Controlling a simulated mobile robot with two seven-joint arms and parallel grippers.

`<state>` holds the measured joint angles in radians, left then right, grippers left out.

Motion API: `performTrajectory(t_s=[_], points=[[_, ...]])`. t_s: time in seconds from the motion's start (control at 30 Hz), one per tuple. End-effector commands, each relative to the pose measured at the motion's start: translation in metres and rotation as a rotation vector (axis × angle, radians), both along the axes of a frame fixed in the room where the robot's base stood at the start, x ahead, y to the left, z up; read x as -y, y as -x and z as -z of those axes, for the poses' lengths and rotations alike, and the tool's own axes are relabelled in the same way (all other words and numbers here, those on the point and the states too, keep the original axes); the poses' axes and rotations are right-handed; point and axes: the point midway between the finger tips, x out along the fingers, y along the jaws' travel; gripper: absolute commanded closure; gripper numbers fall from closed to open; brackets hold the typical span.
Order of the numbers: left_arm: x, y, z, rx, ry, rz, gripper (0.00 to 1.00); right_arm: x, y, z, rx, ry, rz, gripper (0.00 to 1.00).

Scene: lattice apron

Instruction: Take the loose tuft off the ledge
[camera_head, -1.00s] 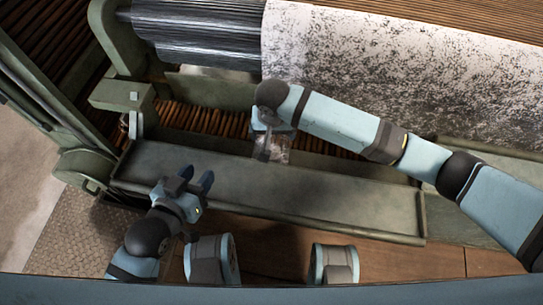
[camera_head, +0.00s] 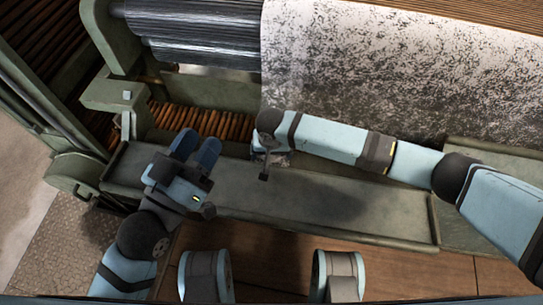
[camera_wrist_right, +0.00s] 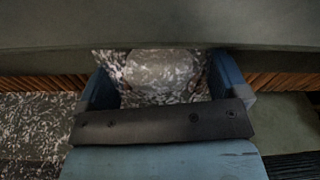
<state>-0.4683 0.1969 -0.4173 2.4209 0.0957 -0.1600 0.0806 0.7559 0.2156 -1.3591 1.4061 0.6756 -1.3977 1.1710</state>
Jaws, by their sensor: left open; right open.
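My right gripper (camera_head: 268,160) hangs at the back edge of the long green ledge (camera_head: 350,212), its fingers mostly hidden by its own wrist. In the right wrist view its two blue fingers (camera_wrist_right: 167,85) are open. A pale, mottled, rounded lump, likely the loose tuft (camera_wrist_right: 160,72), shows between them; I cannot tell whether they touch it. In the head view only a small pale patch shows beside the right gripper. My left gripper (camera_head: 198,146) is open and empty, above the left part of the ledge, fingers pointing to the back.
A speckled fleece sheet (camera_head: 370,70) hangs behind the ledge, with a dark ridged roller (camera_head: 195,35) to its left. Brown slats (camera_head: 190,118) lie behind the ledge. A green machine frame (camera_head: 105,45) stands at the left. Most of the ledge's right part is bare.

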Motion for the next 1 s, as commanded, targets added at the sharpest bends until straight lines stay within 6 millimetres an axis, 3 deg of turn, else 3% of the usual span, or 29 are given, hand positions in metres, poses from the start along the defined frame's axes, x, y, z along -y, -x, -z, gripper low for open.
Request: performTrajectory(t_s=[0.23, 0.4, 0.47, 0.83, 1.0], points=[[0.001, 0.000, -0.003, 0.008, 0.006, 0.003, 0.57, 0.000, 0.000, 0.001, 0.000, 0.000, -0.001, 0.08], [0.001, 0.000, -0.002, 0.007, 0.005, 0.003, 0.57, 0.000, 0.000, 0.001, 0.000, 0.000, -0.001, 0.47], [0.001, 0.000, -0.002, 0.007, 0.005, 0.003, 0.57, 0.000, 0.000, 0.001, 0.000, 0.000, -0.001, 0.57], [0.001, 0.000, -0.002, 0.006, 0.004, 0.002, 0.57, 0.000, 0.000, 0.000, 0.000, 0.000, -0.001, 0.58], [-0.001, -0.001, -0.004, -0.006, -0.009, -0.001, 0.57, 0.000, 0.000, -0.010, 0.000, -0.001, 0.000, 0.58]])
